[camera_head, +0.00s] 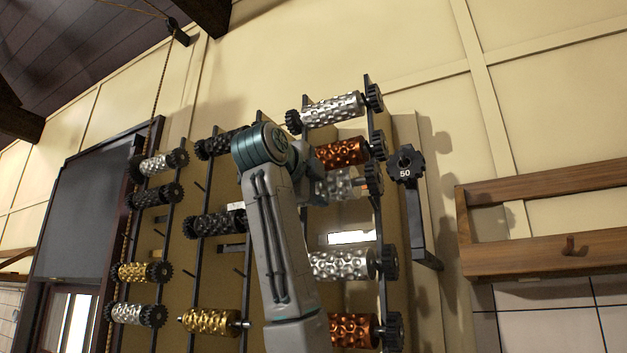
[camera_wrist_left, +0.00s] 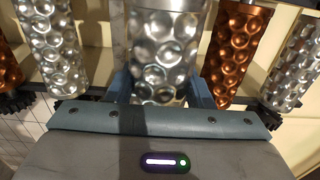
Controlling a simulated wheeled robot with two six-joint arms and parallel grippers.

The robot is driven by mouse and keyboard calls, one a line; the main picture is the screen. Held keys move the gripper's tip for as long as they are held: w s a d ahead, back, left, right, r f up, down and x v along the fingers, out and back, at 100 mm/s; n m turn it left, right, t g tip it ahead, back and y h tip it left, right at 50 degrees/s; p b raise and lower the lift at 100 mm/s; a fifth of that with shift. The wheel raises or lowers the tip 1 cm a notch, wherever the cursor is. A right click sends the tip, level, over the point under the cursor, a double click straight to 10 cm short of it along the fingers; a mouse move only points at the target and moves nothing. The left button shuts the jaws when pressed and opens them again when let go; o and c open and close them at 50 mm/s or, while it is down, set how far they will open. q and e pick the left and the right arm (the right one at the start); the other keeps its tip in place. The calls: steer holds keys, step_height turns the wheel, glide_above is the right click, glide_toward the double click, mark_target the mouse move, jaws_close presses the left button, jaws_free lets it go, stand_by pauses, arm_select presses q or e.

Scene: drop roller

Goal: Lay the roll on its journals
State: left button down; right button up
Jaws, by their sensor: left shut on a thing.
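A silver dimpled roll (camera_head: 341,184) is at the right-hand column of the wall rack, just below a copper roll (camera_head: 342,153). My left gripper (camera_wrist_left: 160,88) is shut on this silver roll (camera_wrist_left: 161,50), with one finger on each side of it in the left wrist view. In the head view my left arm covers the gripper and the roll's left end. I cannot tell whether the roll's journals touch the rack's supports (camera_head: 377,205). My right gripper is not in view.
Other rolls with black gears hang close by: a silver one (camera_head: 333,108) above, another silver one (camera_head: 340,264) and a copper one (camera_head: 352,330) below. A black gear marked 50 (camera_head: 405,165) sits on a post at right. A wooden shelf (camera_head: 540,255) stands farther right.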

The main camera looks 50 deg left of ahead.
arm_select(q)
steer(key=shift+w+a+r, duration=0.1)
steer(key=shift+w+a, duration=0.2)
steer(key=shift+w, duration=0.3)
steer(key=shift+p+x, duration=0.65)
steer(key=shift+x, duration=0.8)
steer(key=shift+w+a+f+b, duration=0.25)
steer(key=shift+w+f+b, duration=0.25)
steer(key=shift+w+f, duration=0.6)
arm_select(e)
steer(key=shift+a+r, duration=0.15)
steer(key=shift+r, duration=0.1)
arm_select(q)
steer(key=shift+s, duration=0.1)
steer(key=c, duration=0.6)
jaws_free()
steer(key=shift+d, duration=0.1)
